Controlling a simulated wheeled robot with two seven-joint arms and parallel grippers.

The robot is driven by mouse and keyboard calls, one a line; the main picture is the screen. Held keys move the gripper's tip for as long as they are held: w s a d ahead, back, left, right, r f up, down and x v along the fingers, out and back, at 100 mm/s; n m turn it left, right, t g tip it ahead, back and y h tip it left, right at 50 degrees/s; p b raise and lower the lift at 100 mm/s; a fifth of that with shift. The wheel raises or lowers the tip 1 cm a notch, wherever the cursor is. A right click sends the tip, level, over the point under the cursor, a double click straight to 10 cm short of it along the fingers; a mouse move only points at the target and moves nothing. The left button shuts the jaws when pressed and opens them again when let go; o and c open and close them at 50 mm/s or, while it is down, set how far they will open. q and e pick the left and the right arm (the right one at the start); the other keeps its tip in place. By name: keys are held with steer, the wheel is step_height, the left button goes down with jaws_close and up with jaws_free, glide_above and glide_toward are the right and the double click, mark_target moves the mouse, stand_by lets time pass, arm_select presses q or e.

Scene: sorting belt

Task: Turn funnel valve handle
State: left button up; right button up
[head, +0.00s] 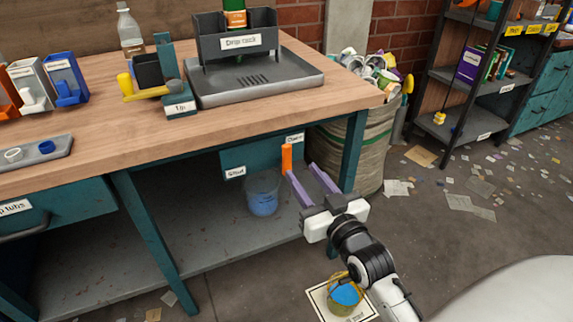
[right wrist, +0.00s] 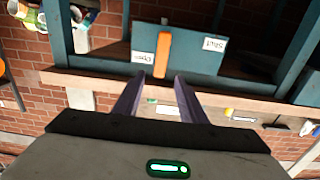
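The orange valve handle (head: 286,158) stands upright against a teal panel (head: 246,160) under the bench, nearer the "Open" label (head: 295,138) than the "Shut" label (head: 235,172). My right gripper (head: 301,171) is open and empty, its two purple fingers pointing at the panel. In the head view the left fingertip is close to the handle's lower end; I cannot tell whether it touches. In the right wrist view the handle (right wrist: 162,55) lies ahead, in line with the gap between the fingers (right wrist: 157,78). My left gripper is not in view.
A clear bucket with blue contents (head: 263,193) stands on the lower shelf (head: 200,235), left of my gripper. The teal bench leg (head: 353,150) is right of the handle. The drip rack (head: 235,42) sits on the benchtop. A basket (head: 344,296) is on the floor.

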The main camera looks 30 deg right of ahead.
mark_target(288, 155)
steer(key=w, duration=0.3)
steer(key=w+d+b, duration=0.1)
steer(key=w, duration=0.6)
steer(key=shift+d+b, duration=0.25)
steer(key=shift+b, duration=0.1)
steer(key=shift+c, duration=0.3)
jaws_close()
